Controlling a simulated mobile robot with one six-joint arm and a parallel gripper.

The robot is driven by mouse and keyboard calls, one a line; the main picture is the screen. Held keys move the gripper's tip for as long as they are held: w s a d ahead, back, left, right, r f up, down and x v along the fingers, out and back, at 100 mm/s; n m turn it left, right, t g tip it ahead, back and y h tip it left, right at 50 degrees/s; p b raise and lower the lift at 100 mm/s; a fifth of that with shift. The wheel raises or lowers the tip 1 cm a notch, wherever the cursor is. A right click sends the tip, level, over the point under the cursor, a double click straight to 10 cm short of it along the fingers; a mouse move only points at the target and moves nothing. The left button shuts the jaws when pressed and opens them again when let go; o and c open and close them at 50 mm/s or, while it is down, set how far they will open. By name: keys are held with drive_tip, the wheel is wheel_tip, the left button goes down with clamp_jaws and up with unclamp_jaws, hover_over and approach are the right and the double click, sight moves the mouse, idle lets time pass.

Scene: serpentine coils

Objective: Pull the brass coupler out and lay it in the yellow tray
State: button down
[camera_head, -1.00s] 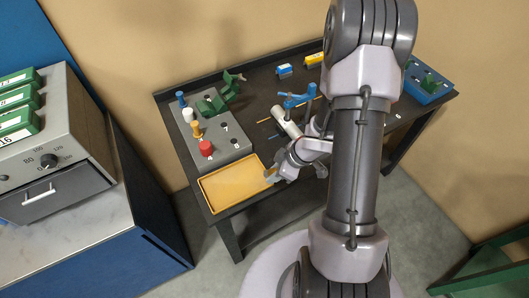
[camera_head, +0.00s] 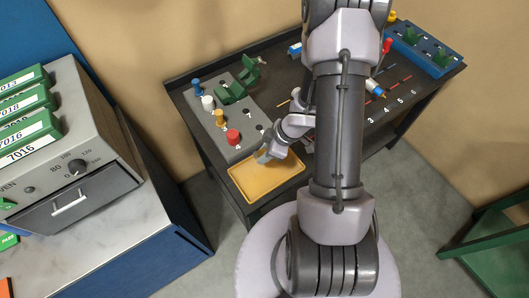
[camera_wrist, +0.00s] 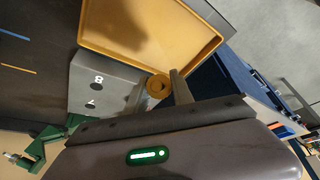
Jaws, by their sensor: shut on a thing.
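The brass coupler (camera_wrist: 158,87) shows in the wrist view as a small golden ring beside a grey finger. My gripper (camera_head: 263,156) is shut on it, over the far edge of the yellow tray in the head view. The yellow tray (camera_head: 250,190) lies at the table's near left corner. It also shows in the wrist view (camera_wrist: 130,45), with a dark shadow on its floor and nothing seen lying in it. In the head view the coupler is too small to make out clearly.
A grey block (camera_head: 208,112) with numbered holes stands behind the tray. A blue box (camera_head: 425,48) is at the far right. My arm hides the table's middle.

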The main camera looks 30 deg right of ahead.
drive_tip(key=shift+s+d+f+b, duration=0.1)
drive_tip(key=shift+d+f+b, duration=0.05)
drive_tip(key=shift+f+b, duration=0.15)
drive_tip(key=f+b, duration=0.6)
drive_tip(key=b, duration=0.1)
drive_tip(key=shift+s+d, duration=0.15)
drive_tip(key=shift+s, duration=0.05)
drive_tip(key=shift+r, duration=0.1)
drive_tip(key=c, duration=1)
unclamp_jaws()
